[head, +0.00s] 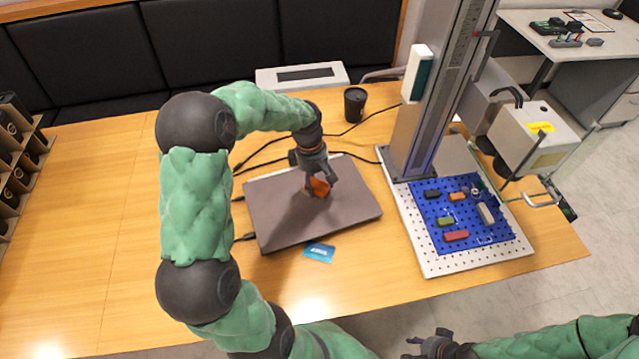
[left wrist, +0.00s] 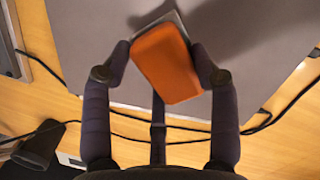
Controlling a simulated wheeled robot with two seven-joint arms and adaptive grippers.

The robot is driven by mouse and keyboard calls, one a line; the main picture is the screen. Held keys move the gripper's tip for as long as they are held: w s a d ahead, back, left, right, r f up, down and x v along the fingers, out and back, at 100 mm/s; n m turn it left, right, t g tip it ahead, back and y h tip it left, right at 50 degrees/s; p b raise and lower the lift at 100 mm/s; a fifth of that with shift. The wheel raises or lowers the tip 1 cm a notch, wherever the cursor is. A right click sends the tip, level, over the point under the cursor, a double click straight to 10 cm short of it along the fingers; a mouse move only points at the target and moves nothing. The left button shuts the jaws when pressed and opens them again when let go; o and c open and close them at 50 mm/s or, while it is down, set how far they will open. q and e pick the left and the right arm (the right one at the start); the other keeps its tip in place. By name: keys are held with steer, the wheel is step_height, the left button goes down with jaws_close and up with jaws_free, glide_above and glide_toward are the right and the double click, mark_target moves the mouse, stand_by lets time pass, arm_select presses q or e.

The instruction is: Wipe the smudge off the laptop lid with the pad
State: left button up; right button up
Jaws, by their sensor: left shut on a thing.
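The closed grey laptop (head: 275,212) lies on the wooden table, its lid facing up. My left gripper (head: 320,183) is over the middle of the lid, pointing down. It is shut on the orange pad (head: 317,188). In the left wrist view the pad (left wrist: 167,64) sits between the two fingers, with a pale grey edge along its far side, and the lid (left wrist: 85,40) lies beneath. I cannot tell whether the pad touches the lid. No smudge stands out; a dark shadow falls near the pad. My right gripper (head: 428,345) is low at the bottom edge, away from the laptop.
A blue card (head: 319,252) lies just in front of the laptop. The laser marker column (head: 430,100) and its blue pegboard (head: 430,208) with small blocks stand to the right. A black cup (head: 355,104) and cables are behind.

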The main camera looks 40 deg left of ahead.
arm_select(q)
steer(key=shift+r+p, duration=0.95)
steer(key=shift+r, duration=0.45)
